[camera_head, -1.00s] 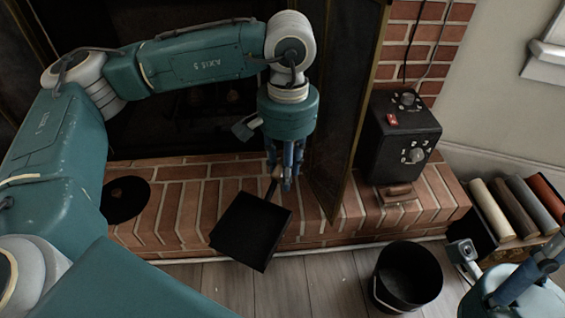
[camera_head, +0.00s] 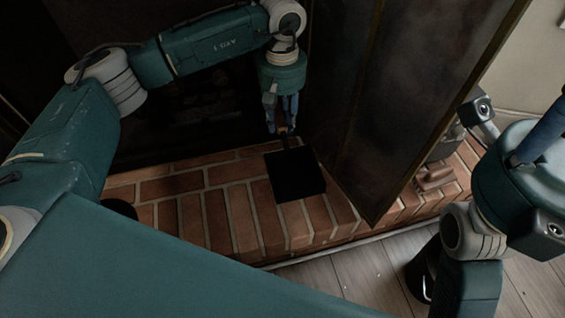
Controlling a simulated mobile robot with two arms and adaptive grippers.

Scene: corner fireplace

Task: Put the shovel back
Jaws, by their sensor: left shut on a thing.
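The shovel (camera_head: 295,174) has a flat, square black pan that shows over the brick hearth, just below my left gripper. My left gripper (camera_head: 284,128) points down in front of the dark fireplace opening and is shut on the shovel's handle, which is mostly hidden by the fingers. I cannot tell whether the pan touches the bricks. My right arm shows at the right edge, with only part of its blue fingers (camera_head: 540,138) in view; its fingertips are out of the picture.
The tall dark fireplace door (camera_head: 400,100) stands open just right of my left gripper. The brick hearth (camera_head: 220,210) is mostly clear. A black bucket (camera_head: 421,272) on the wooden floor is partly hidden behind my right arm. A round dark disc (camera_head: 121,208) lies on the hearth at left.

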